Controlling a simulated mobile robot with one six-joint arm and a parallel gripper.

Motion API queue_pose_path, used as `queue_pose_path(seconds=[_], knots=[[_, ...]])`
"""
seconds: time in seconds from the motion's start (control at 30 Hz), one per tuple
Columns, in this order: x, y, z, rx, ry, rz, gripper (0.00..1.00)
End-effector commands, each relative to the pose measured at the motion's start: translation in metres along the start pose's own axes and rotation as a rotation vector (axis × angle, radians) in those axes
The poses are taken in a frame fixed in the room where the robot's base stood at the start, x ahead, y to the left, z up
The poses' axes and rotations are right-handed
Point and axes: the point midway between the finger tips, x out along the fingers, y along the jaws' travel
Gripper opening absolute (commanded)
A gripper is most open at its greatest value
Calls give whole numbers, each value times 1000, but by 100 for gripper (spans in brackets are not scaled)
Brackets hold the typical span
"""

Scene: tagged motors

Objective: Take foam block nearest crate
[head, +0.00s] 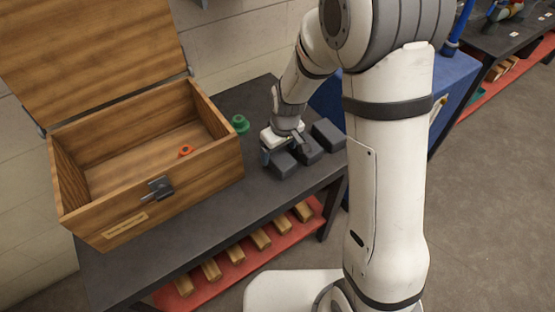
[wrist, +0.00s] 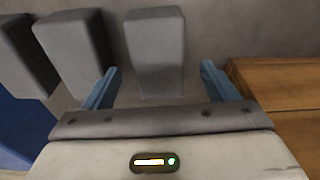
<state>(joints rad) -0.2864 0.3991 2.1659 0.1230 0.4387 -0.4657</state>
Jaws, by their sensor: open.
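Several dark grey foam blocks stand in a row on the dark bench, right of the open wooden crate (head: 200,165). The foam block nearest the crate (head: 285,163) is at the left end of the row, partly hidden by my gripper (head: 282,147). In the wrist view that block (wrist: 155,50) stands between the two blue fingers of my open gripper (wrist: 160,82), with a gap on each side. The other blocks are the middle one (wrist: 72,50) and the far one (wrist: 22,55), left in the wrist view. The crate edge (wrist: 285,95) shows at right there.
A green round part (head: 239,123) stands on the bench between crate and blocks. An orange ring-like part (head: 186,151) lies inside the crate. Its lid (head: 90,50) is raised. A red lower shelf (head: 230,262) holds several wooden pieces. The bench front is clear.

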Motion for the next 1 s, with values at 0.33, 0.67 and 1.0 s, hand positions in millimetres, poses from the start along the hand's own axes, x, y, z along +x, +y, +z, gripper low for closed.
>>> queue_pose_path(seconds=[0.33,0.67,1.0], knots=[[34,1,-1,0,0,0,80],[33,1,-1,-1,0,0,67],[33,1,-1,-1,0,0,39]])
